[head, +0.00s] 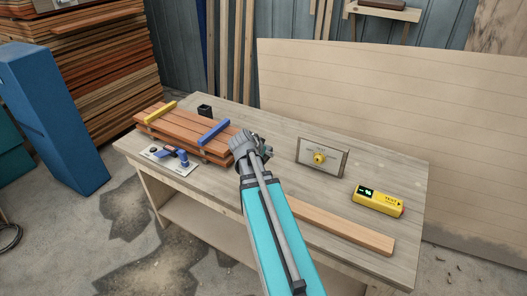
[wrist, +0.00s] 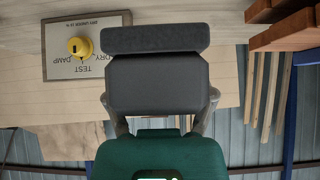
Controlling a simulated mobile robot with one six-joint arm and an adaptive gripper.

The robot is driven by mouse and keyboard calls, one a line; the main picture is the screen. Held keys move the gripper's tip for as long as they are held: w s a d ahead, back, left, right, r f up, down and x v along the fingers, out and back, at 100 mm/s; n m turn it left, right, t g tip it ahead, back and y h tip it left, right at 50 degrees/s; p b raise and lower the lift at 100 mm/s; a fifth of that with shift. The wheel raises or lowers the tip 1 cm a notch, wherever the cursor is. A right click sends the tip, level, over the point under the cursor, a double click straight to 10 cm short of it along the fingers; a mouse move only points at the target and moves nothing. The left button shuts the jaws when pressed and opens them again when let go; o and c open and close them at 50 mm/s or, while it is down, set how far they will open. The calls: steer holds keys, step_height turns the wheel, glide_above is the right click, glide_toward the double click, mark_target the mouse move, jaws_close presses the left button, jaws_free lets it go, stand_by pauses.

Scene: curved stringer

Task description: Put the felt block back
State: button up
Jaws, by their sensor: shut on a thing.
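My gripper (head: 258,147) is above the middle of the workbench, right of the stacked boards. In the head view the gripper mostly hides the block. A small black open-topped holder (head: 205,111) stands at the back of the bench behind the boards. A framed test plate (head: 335,152) with a yellow knob (head: 319,157) stands right of the gripper; it also shows in the wrist view (wrist: 62,55).
The workbench (head: 405,233) carries stacked reddish boards (head: 183,133) with yellow and blue bars across them. A white panel (head: 181,166) with blue parts lies at the front left. A long plank (head: 345,228) lies along the front. A yellow meter (head: 377,202) lies at right.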

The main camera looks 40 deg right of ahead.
stand_by(0.4)
steer(key=shift+r+p, duration=0.75)
steer(key=shift+r, duration=0.05)
steer(key=shift+f, duration=0.1)
